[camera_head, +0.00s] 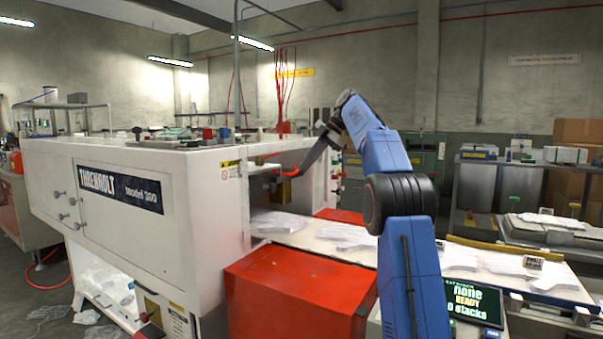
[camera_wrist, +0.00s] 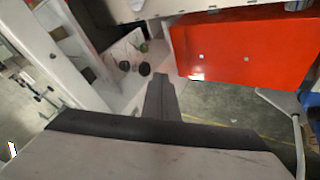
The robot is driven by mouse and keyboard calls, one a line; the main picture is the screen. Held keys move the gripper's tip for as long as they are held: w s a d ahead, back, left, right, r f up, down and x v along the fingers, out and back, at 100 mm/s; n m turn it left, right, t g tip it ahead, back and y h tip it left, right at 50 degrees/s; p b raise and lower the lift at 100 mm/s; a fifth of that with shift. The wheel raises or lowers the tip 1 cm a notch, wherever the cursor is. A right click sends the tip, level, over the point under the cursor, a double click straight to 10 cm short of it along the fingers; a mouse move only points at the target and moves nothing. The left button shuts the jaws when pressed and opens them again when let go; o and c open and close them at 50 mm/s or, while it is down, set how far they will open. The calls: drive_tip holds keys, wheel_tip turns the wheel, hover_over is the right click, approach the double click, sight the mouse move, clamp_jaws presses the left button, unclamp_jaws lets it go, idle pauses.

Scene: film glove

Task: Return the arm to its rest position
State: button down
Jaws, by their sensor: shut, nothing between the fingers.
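My blue arm (camera_head: 403,220) rises at the right of centre in the head view and bends over toward the white machine. My gripper (camera_head: 305,167) points down and left at the machine's open end, near a red ring-shaped part (camera_head: 290,172). I cannot tell whether they touch. In the wrist view my dark gripper (camera_wrist: 160,82) is shut with nothing between its fingers. It points toward the gap between white panels and a red box.
The white machine (camera_head: 120,190) fills the left. A red box (camera_head: 295,290) stands below its opening. A table (camera_head: 490,282) with flat white gloves runs right, with a screen (camera_head: 474,303) reading "none READY 0 stacks". Cartons (camera_head: 580,132) stand at the far right.

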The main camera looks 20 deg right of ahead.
drive_tip(key=s+a+f+m+h, duration=0.25)
drive_tip(key=s+a+m, duration=0.35)
drive_tip(key=s, duration=0.7)
drive_tip(key=s+a+f+m+h, duration=0.1)
drive_tip(key=s+a+f+m, duration=0.45)
drive_tip(key=s, duration=0.75)
drive_tip(key=s+a+f+m+h, duration=0.1)
drive_tip(key=s+f+m, duration=0.4)
drive_tip(key=s+f, duration=0.7)
drive_tip(key=s+a+f+m+t+h, duration=0.1)
drive_tip(key=s+f+m, duration=0.3)
drive_tip(key=s+f, duration=0.9)
drive_tip(key=s+a+h, duration=0.1)
drive_tip(key=s, duration=0.3)
drive_tip(key=shift+f+m, duration=0.15)
drive_tip(key=shift+m, duration=0.2)
